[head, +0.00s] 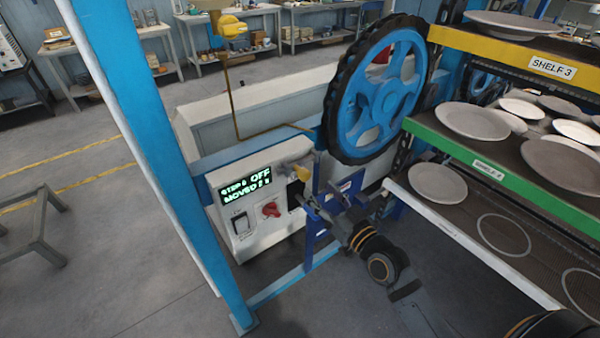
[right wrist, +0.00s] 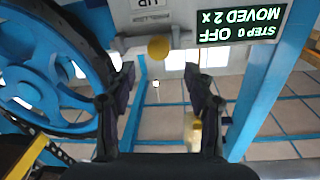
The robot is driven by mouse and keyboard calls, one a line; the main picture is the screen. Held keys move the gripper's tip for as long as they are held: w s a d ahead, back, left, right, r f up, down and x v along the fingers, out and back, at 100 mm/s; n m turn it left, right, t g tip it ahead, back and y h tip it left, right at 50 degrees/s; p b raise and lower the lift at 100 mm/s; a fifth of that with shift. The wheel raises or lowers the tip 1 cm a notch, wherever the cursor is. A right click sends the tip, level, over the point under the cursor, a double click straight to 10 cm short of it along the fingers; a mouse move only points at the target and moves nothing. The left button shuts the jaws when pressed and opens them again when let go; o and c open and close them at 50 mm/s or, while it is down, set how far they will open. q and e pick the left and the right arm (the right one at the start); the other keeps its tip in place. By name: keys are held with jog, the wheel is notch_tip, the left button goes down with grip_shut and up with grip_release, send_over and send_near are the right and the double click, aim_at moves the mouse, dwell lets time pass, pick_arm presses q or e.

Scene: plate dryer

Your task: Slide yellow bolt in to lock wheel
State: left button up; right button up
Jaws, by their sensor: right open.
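The blue wheel (head: 362,108) with a dark toothed rim stands above the control box; it also fills the left of the right wrist view (right wrist: 25,70). A round yellow knob (head: 302,174), seemingly the bolt's end, is by the box's right corner. In the right wrist view the yellow knob (right wrist: 159,47) shows between and beyond my fingertips. My right gripper (head: 326,194) is open and empty, just in front and right of the knob, apart from it. The bolt's shaft and hole are not clear. My left gripper is not in view.
The white control box (head: 255,235) has a lit display (head: 246,186), a red knob (head: 270,209) and a switch (head: 240,222). A blue post (head: 150,150) stands left. Shelves of plates (head: 470,160) are close on the right. A bent brass rod (head: 236,110) rises above the box.

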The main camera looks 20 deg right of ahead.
aim_at(308, 178)
jog(key=p+x, duration=0.1)
jog(key=x, duration=0.8)
jog(key=shift+w+f, duration=0.1)
jog(key=shift+w, duration=0.1)
grip_shut()
jog(key=shift+d+f, duration=0.1)
